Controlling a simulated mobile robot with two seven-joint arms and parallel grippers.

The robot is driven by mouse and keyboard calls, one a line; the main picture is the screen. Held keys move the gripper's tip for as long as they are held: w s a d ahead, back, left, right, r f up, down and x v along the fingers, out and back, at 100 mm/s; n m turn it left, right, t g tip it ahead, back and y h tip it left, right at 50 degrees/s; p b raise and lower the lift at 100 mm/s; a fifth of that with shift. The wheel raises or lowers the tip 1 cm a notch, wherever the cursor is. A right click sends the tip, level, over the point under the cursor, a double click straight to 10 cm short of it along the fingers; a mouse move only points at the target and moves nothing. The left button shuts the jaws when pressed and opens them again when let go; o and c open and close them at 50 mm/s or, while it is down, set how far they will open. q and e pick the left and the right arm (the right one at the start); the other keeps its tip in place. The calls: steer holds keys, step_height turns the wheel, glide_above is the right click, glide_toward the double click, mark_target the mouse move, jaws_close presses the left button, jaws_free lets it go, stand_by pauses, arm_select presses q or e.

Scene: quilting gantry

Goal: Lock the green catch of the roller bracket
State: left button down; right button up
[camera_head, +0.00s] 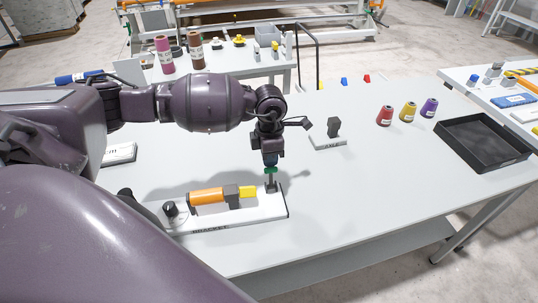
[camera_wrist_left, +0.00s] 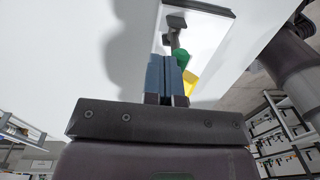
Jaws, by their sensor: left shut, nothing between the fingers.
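The roller bracket has a white base plate (camera_head: 235,219) labelled BRACKET, near the table's front edge. An orange roller (camera_head: 207,196) with a dark block and a yellow end (camera_head: 247,192) lies along it. The green catch (camera_head: 270,170) is at the bracket's right end, directly below my left gripper (camera_head: 269,166). In the left wrist view the green catch (camera_wrist_left: 182,57) shows just beyond the tips of my left gripper (camera_wrist_left: 168,62), beside a dark post. The left fingers are together and hold nothing. Whether they touch the catch is unclear. My right gripper is not in view.
A small stand with a dark block (camera_head: 334,127) stands behind the gripper. Red, yellow and purple spools (camera_head: 408,111) and a black tray (camera_head: 484,142) are at the right. The table between the bracket and the tray is clear.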

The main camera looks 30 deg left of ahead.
mark_target(272, 169)
arm_select(q)
steer(key=shift+s+d+r+b, duration=0.1)
steer(key=shift+s+d+b, duration=0.4)
steer(key=shift+s+d, duration=0.4)
steer(key=shift+r, duration=0.1)
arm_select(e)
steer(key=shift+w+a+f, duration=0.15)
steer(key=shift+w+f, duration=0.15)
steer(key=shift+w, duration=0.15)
arm_select(q)
steer(key=shift+a, duration=0.1)
steer(key=shift+r+p, duration=0.45)
steer(key=shift+r, duration=0.35)
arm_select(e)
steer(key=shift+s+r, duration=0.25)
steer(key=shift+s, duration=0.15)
